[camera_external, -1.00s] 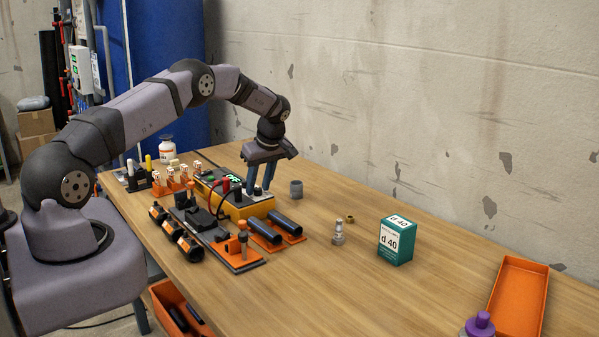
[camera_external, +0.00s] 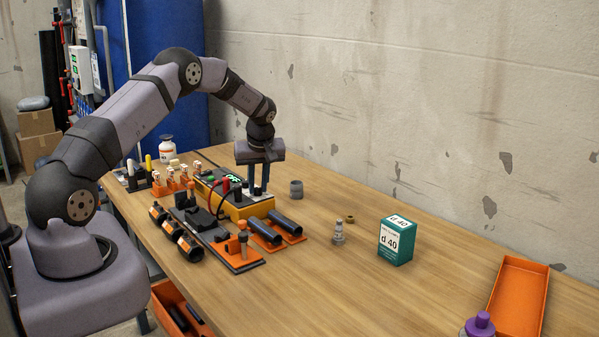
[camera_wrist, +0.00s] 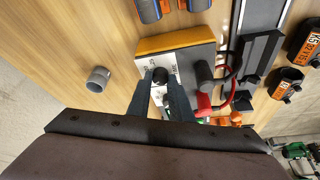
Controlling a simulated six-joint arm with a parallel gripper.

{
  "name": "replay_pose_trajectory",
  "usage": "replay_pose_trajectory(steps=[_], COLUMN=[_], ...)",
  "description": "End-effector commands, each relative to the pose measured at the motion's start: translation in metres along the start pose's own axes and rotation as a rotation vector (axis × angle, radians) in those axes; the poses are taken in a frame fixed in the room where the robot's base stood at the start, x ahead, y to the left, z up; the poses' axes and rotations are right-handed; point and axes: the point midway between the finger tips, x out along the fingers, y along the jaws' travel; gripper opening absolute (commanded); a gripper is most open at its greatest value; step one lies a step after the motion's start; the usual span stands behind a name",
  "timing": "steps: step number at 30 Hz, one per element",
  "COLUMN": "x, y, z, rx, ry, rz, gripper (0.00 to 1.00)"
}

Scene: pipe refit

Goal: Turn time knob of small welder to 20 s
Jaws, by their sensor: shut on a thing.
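The small welder (camera_external: 236,211) is a yellow-orange box with a dark and pale top, standing on the table among the other parts. A green display (camera_external: 233,178) is lit on its top. My gripper (camera_external: 257,192) points down over the welder's right side. In the wrist view my gripper (camera_wrist: 161,88) has its two fingers closed around a small black knob (camera_wrist: 160,75) on the white panel (camera_wrist: 172,63) of the welder. Markings on the panel are partly hidden by the fingers, and the knob's setting cannot be read.
Red and black cables (camera_wrist: 228,78) with plugs are beside the knob. A grey pipe fitting (camera_external: 296,188) stands right of the welder. Black pipes in orange holders (camera_external: 287,224) lie in front. A green d 40 box (camera_external: 397,242) stands further right on clear table.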

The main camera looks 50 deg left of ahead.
Motion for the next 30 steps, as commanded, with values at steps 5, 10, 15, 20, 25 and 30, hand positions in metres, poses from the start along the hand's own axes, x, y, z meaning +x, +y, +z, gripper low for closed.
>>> replay_pose_trajectory(steps=[5,10,15,20,25,30], x=[0.0000,-0.0012,-0.0009,0.0005,0.0021,0.0025], y=[-0.0019,-0.0033,-0.0042,-0.0050,-0.0054,-0.0053], z=[-0.0007,-0.0019,-0.0024,-0.0025,-0.0027,-0.0032], rx=[0.152,0.299,0.444,0.576,0.707,0.815], ry=[0.001,0.001,0.001,0.001,0.001,0.003], rz=[0.066,0.127,0.188,0.243,0.298,0.342], gripper=[0.00,0.00,0.00,0.00,0.00,0.00])
